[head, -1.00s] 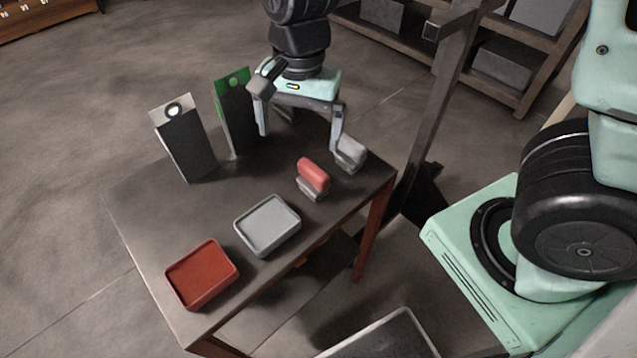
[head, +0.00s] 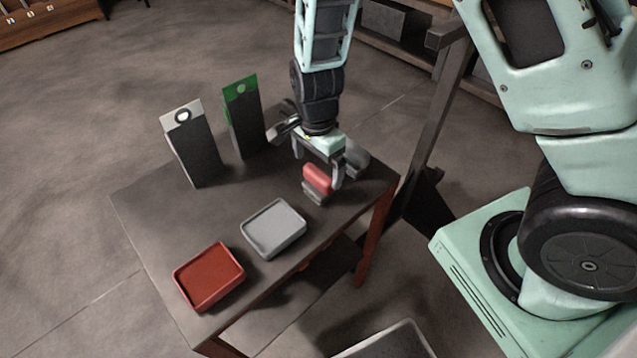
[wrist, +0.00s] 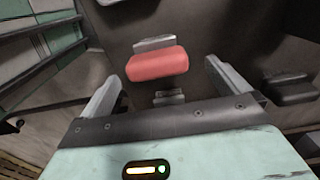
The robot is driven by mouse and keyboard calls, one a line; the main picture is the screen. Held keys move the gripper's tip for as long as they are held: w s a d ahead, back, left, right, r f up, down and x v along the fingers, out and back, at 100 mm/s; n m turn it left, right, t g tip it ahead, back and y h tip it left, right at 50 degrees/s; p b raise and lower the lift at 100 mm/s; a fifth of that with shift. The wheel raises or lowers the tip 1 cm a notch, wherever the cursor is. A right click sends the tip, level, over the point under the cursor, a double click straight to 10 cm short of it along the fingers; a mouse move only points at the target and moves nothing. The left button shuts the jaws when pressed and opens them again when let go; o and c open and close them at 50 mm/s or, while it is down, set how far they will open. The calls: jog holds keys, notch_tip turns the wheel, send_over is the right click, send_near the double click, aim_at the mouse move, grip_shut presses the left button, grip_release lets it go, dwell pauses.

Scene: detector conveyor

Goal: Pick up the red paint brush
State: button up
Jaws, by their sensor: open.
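The red paint brush (head: 317,180) has a rounded red top on a grey lower part. It stands on the dark table (head: 150,215) near the right end of its front edge. My gripper (head: 318,166) is pointed down just above and behind it, open and empty. In the wrist view the red brush (wrist: 157,65) lies ahead between the open fingers, slightly left of centre, apart from both. Its grey part shows at its far side.
A grey tray (head: 274,229) and a red tray (head: 208,277) sit to the left along the front edge. Two upright panels, white-topped (head: 193,145) and green-topped (head: 243,120), stand at the back. A grey object (head: 356,160) is right of my gripper. A dark post (head: 432,130) rises beyond the table.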

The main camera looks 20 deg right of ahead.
aim_at(318, 172)
jog(key=shift+s+f+p, duration=0.2)
jog(key=shift+f+p, duration=0.35)
jog(key=shift+f, duration=2.3)
jog(key=shift+c, duration=0.3)
jog(key=c, duration=1)
